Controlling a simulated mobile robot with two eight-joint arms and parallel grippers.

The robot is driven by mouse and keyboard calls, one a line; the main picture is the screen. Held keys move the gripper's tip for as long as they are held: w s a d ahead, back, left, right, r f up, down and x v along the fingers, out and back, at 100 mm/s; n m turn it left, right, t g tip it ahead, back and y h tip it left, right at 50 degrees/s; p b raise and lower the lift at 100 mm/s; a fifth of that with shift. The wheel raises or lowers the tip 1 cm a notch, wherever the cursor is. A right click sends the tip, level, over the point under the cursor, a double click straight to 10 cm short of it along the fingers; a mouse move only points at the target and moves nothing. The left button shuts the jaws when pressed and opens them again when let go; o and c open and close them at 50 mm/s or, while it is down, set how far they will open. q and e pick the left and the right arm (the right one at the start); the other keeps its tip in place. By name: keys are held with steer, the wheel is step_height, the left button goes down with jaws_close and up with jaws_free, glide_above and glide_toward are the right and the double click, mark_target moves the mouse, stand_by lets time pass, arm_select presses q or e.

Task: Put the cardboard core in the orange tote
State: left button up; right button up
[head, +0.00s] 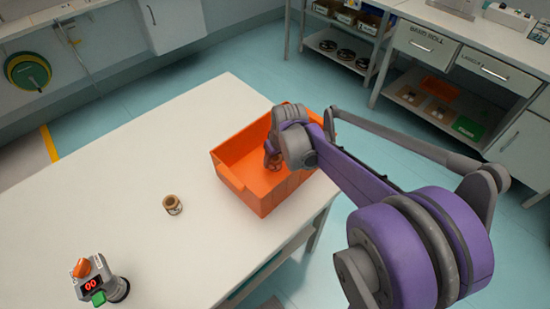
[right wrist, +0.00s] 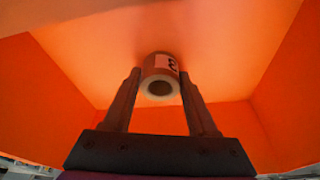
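The orange tote (head: 236,172) stands on the white table. My right gripper (head: 272,160) reaches down into it. In the right wrist view a small pale hollow core (right wrist: 160,78) with a dark mark on a white label sits between the two fingertips, its open end facing the camera. The fingers look shut on it, inside the tote walls. Whether its far end touches the tote floor is unclear. A second small brown roll (head: 173,204) stands on the table left of the tote. My left gripper is not in view.
A grey device (head: 93,277) with an orange knob, red display and green button stands at the table's front left. Drawers and shelves (head: 470,70) stand across the blue floor.

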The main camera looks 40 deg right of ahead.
steer(key=o, duration=0.3)
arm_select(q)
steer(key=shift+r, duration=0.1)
arm_select(e)
steer(key=shift+r, duration=0.1)
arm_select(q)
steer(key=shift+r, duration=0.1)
arm_select(e)
steer(key=shift+r, duration=0.3)
arm_select(q)
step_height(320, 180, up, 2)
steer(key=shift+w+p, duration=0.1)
steer(key=shift+p, duration=1)
arm_select(e)
steer(key=v, duration=1.1)
steer(key=shift+r, duration=0.25)
steer(key=shift+s, duration=0.1)
